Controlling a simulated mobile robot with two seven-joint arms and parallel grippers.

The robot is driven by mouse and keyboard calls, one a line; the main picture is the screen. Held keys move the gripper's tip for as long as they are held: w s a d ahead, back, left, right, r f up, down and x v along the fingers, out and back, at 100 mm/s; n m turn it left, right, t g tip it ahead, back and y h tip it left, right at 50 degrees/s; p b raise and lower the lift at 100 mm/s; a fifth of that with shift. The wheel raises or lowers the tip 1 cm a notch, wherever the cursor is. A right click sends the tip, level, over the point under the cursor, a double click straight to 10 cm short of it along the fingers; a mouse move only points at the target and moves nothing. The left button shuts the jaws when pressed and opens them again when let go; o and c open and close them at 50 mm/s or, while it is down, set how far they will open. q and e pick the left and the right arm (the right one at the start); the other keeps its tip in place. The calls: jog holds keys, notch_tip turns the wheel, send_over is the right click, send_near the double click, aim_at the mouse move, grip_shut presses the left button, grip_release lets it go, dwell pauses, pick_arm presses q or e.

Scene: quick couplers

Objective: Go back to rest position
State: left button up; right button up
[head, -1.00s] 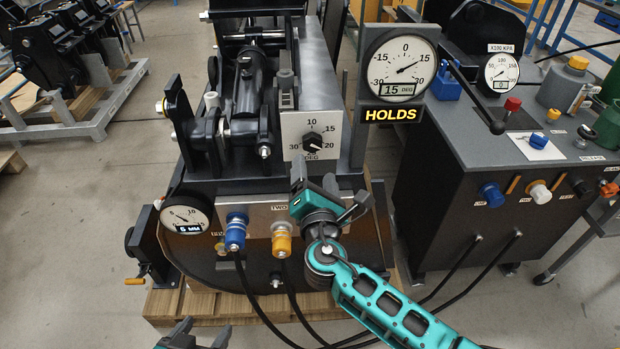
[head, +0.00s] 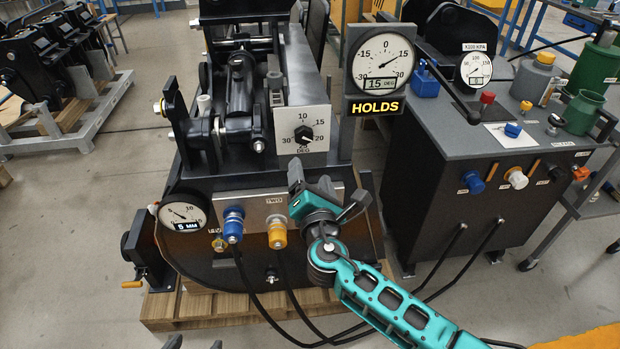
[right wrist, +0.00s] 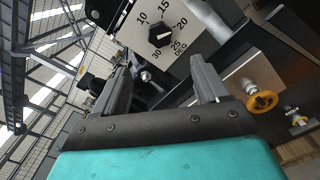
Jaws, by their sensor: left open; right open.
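My right gripper (head: 326,188) is open and empty in front of the machine, just right of the orange coupler (head: 277,232). The blue coupler (head: 233,225) sits left of the orange one on the silver panel, and a hose hangs below each. In the right wrist view the open jaws (right wrist: 162,75) stand apart with nothing between them. The angle knob (right wrist: 160,34) is beyond them, and an orange-ringed coupler (right wrist: 262,101) is to their right. My left gripper (head: 194,344) shows only its two separated fingertips at the bottom edge; the rest is out of frame.
The angle gauge (head: 384,62) reads 15 DEG above a lit HOLDS sign (head: 376,107). A dark console (head: 440,190) with couplers and hoses stands at right. A wooden pallet (head: 220,315) lies under the machine.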

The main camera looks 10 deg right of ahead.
jog(key=s+d+f+m+g, duration=0.3)
jog(key=s+f+m, duration=0.3)
jog(key=f+m, duration=0.1)
jog(key=s+d+f+m+g, duration=0.2)
jog(key=s+f+m+g, duration=0.1)
jog(key=s+f+m, duration=0.35)
jog(key=s+d+f+m, duration=0.1)
jog(key=s+d+m, duration=0.2)
jog(key=s+m, duration=0.3)
jog(key=s+d+f+m+g+y, duration=0.1)
jog(key=s+d+m, duration=0.2)
jog(key=s+m, duration=0.3)
jog(key=shift+d+f+y, duration=0.3)
